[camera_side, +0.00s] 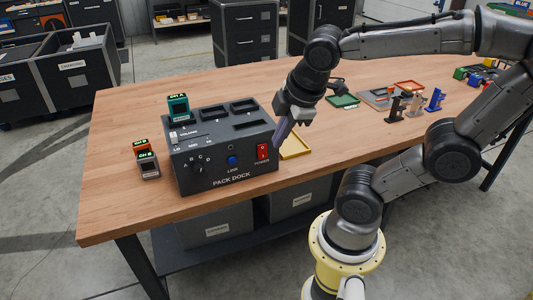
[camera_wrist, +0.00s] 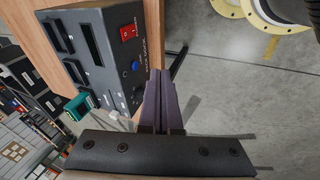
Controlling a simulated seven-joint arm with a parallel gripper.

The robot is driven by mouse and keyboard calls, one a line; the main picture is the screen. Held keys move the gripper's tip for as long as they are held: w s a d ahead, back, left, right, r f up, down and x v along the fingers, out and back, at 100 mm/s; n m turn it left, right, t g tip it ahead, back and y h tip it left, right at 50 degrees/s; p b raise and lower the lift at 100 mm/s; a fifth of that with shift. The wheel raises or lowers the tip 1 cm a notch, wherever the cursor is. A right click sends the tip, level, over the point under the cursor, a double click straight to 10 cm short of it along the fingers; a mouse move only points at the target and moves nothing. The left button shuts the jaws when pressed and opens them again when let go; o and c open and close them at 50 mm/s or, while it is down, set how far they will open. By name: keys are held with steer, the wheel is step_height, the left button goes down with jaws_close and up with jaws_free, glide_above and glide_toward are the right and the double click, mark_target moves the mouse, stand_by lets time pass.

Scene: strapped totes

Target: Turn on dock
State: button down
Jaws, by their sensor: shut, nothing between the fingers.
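The dark grey pack dock (camera_side: 215,177) stands on the wooden table at left; it also shows in the wrist view (camera_wrist: 106,68). Its red power switch (camera_side: 263,152) is at the right of the front face and shows in the wrist view (camera_wrist: 128,32). I cannot tell which way the switch is set. A blue link button (camera_side: 232,160) and a dial (camera_side: 197,165) sit to its left. A teal pack (camera_side: 178,108) stands in a top slot. My gripper (camera_side: 279,138) has purple fingers, shut and empty, apparently close to the dock's right side; contact is unclear.
Two small packs, orange (camera_side: 141,147) and grey (camera_side: 148,166), lie left of the dock. A yellow tray (camera_side: 296,147) lies to its right. Green (camera_side: 343,101) and other trays and several small parts are farther right. The front left table is clear.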

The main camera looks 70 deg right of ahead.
mark_target(268, 155)
steer(key=d+f, duration=0.1)
steer(key=w+d+f+n+g, duration=0.1)
steer(key=shift+d+g+h, duration=0.3)
steer(key=shift+f, duration=0.15)
steer(key=w+d+f, duration=0.1)
steer(key=f, duration=0.2)
steer(key=w+d+f, duration=0.2)
steer(key=f, duration=0.1)
steer(key=w+d+f, duration=0.1)
steer(key=f, duration=0.2)
steer(key=shift+w+d+f, duration=0.2)
steer(key=shift+d+f, duration=0.05)
steer(key=shift+f, duration=0.1)
steer(key=shift+w+d, duration=0.3)
